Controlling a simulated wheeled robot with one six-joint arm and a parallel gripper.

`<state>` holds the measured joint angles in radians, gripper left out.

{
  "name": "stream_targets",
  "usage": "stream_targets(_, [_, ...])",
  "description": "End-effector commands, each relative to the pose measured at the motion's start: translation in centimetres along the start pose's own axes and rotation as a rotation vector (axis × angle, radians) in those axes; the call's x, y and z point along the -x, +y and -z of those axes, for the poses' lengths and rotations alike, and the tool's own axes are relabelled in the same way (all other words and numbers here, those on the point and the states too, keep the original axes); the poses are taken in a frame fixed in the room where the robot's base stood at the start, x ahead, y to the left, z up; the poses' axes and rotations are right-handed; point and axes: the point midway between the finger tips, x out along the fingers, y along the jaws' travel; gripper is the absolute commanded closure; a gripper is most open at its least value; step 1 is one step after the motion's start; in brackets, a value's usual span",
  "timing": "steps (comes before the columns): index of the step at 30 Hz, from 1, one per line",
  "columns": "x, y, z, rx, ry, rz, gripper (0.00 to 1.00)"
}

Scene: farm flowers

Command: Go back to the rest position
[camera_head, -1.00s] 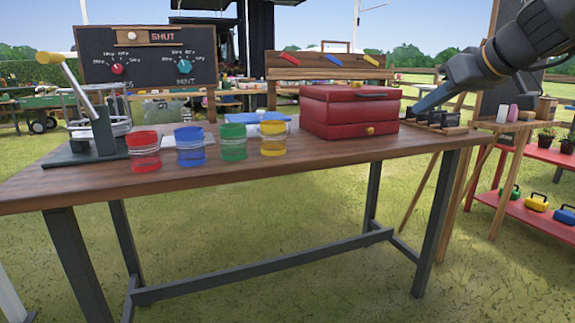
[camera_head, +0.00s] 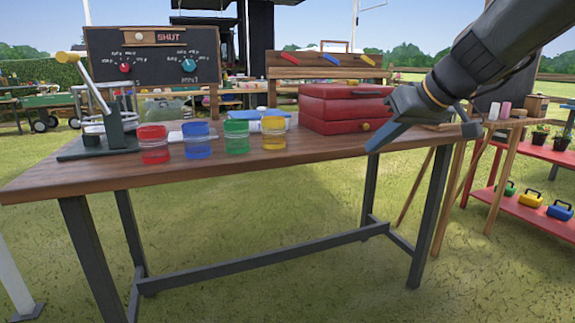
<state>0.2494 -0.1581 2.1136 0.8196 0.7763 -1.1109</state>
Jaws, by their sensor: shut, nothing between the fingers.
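My gripper (camera_head: 376,142) is at the right of the head view, at the end of my dark arm, which comes in from the upper right. Its visible finger points down and left, in front of the right side of the red chest (camera_head: 343,106). The jaws are shut and hold nothing. Part of the gripper is turned away from view. The wooden table (camera_head: 225,170) stands in front of me. My gripper appears over or just before its right front edge; I cannot tell which.
Red (camera_head: 154,144), blue (camera_head: 197,140), green (camera_head: 237,140) and yellow (camera_head: 274,132) jars stand along the table. A lever press (camera_head: 112,130) stands at left, before a dial board (camera_head: 152,56). A red shelf (camera_head: 535,215) stands at right. Grass in front of the table is clear.

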Motion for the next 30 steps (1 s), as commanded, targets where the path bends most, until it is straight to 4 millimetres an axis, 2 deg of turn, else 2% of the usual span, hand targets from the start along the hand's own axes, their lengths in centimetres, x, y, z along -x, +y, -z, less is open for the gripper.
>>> stream_targets(5, [-4.1, -6.2, -4.0, -0.015, -0.135, 0.069, 1.00])
stream_targets(9, [-7.0, -12.4, -9.1, -0.017, -0.280, 0.109, 1.00])
stream_targets(15, [-9.2, -19.8, -17.1, 0.013, -0.475, 0.117, 1.00])
stream_targets(18, [-9.4, -22.5, -20.9, 0.041, -0.554, 0.103, 1.00])
stream_targets(24, [-9.2, -25.3, -26.0, 0.082, -0.644, 0.069, 1.00])
stream_targets(30, [-8.8, -26.8, -29.2, 0.121, -0.694, 0.042, 1.00])
